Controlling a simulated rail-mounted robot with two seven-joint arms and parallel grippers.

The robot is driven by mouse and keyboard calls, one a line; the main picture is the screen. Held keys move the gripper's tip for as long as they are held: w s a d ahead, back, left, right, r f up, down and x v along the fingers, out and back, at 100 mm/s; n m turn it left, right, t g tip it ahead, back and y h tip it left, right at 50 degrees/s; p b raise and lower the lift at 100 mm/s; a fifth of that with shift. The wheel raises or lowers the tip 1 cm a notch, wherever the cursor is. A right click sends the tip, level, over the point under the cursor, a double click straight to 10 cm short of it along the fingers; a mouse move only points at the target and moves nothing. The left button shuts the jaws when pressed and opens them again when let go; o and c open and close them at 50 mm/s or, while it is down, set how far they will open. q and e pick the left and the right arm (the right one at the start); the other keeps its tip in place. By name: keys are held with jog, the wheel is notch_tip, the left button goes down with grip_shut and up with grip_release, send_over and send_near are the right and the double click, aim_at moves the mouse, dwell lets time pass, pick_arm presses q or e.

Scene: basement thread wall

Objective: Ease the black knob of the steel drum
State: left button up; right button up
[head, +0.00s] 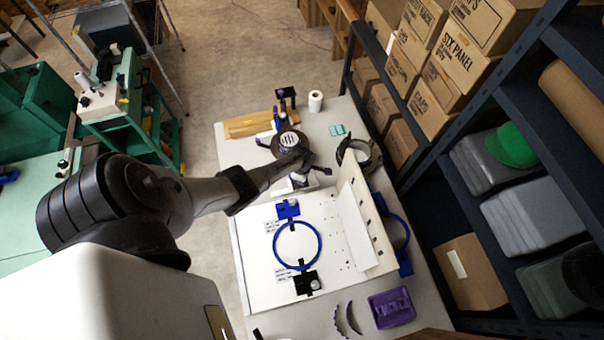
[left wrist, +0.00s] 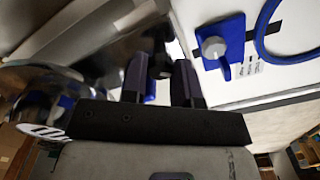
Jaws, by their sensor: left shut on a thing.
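My left gripper (head: 303,162) reaches in from the left over the far part of the bench, close beside a round dark-rimmed piece with a white striped label (head: 289,141), which looks like the steel drum. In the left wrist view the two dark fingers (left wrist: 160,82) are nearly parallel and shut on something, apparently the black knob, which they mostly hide. Shiny curved metal with a white oval label (left wrist: 42,131), likely the drum, shows at left, close to the gripper. I cannot tell how far the knob is turned. My right gripper is not in view.
A white board carries a blue ring (head: 298,246), a blue block (head: 288,209) and a black block (head: 305,284). An upright perforated panel (head: 365,220) stands right of the gripper. A purple tray (head: 392,308) lies in front; a white roll (head: 316,101) stands behind. Shelves close off the right.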

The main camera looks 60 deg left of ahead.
pick_arm(q)
jog(key=n+p, duration=0.1)
jog(key=n, duration=0.4)
jog(key=shift+n+p, duration=0.3)
jog(key=shift+n, duration=0.4)
jog(key=o, duration=0.9)
